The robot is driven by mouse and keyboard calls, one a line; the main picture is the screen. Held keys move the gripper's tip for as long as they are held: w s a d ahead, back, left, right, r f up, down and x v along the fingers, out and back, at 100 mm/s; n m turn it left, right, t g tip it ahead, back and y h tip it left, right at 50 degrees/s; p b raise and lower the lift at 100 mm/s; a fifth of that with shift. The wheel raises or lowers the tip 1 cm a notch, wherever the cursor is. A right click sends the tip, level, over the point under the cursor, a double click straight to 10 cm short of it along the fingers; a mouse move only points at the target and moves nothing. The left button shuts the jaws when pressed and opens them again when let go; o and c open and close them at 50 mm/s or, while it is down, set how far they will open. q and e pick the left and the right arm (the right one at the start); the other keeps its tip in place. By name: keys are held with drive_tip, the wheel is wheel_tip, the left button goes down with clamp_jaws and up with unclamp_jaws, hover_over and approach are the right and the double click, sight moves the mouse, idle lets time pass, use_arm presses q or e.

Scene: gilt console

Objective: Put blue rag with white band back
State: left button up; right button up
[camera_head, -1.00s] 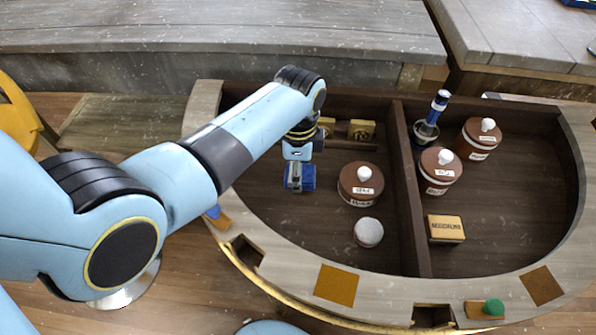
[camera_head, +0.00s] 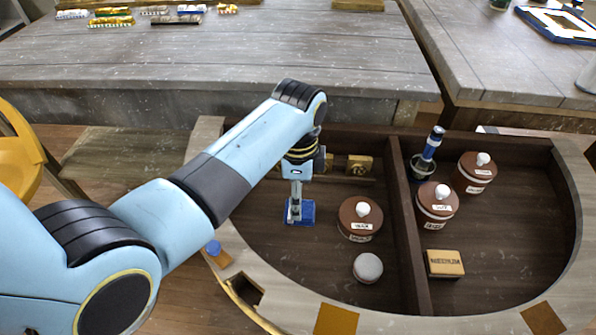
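A small blue block-like thing with a pale strip, which looks like the folded blue rag with white band (camera_head: 308,213), lies on the floor of the left compartment of the half-round console (camera_head: 330,268). My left gripper (camera_head: 295,208) points down directly over it, its grey fingers overlapping it in the picture. The fingers are seen nearly edge-on, so their opening and any contact are unclear. They hide part of the rag. My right gripper is out of view.
A brown lidded jar (camera_head: 360,222) and a grey-lidded round pot (camera_head: 367,268) stand right of the rag. A divider (camera_head: 403,235) separates the right compartment, holding two more jars, a cup with a blue, white-banded item (camera_head: 430,145), and a labelled box (camera_head: 444,263).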

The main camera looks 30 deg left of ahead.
use_arm(q)
wheel_tip(320, 180, up, 7)
drive_tip(key=shift+p, duration=0.35)
idle(0.3)
